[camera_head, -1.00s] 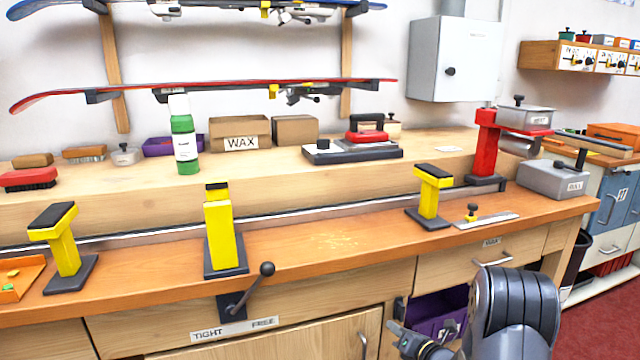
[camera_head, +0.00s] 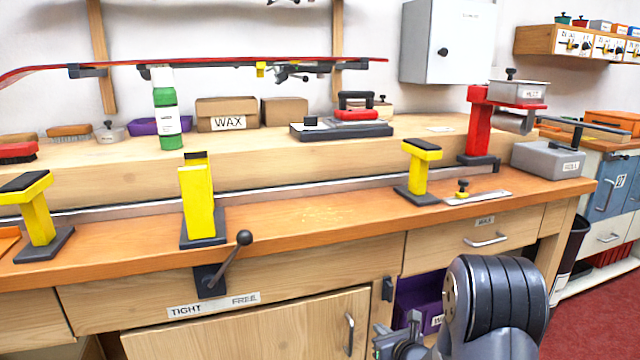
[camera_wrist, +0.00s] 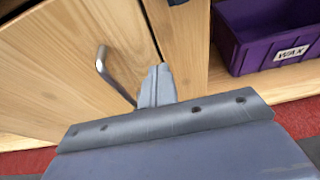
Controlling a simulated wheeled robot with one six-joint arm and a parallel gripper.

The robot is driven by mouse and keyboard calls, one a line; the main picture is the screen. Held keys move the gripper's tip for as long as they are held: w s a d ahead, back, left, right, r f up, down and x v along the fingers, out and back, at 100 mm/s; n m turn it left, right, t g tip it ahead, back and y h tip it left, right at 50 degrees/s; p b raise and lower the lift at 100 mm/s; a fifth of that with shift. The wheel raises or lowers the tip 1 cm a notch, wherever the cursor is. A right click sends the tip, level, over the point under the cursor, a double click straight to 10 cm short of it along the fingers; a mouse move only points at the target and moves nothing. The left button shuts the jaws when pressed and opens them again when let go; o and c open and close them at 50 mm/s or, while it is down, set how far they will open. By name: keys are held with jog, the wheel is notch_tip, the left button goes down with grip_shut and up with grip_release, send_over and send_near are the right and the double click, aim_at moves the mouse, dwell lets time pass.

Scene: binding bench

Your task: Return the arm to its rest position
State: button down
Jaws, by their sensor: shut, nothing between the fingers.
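My gripper (camera_wrist: 157,86) shows in the wrist view with its fingers together and nothing between them. It points at the front of the bench, near the edge of a wooden cabinet door (camera_wrist: 75,65) with a metal handle (camera_wrist: 102,70). In the head view my arm is at the bottom right, in front of the bench, low beside the open shelf. Part of my gripper (camera_head: 412,335) shows there at the lower edge, and the rest is hidden or out of the picture.
A purple WAX bin (camera_wrist: 265,40) sits in the opening right of the door. The lever (camera_head: 228,262) sticks out from the bench front above the TIGHT/FREE label (camera_head: 213,305). Yellow supports (camera_head: 197,203) stand on the bench (camera_head: 300,228). Red floor (camera_head: 590,325) lies at right.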

jog(key=shift+r+p+v, duration=0.15)
jog(key=shift+v, duration=0.9)
jog(key=shift+r+p+v, duration=0.15)
jog(key=shift+v, duration=0.9)
jog(key=shift+w, duration=0.2)
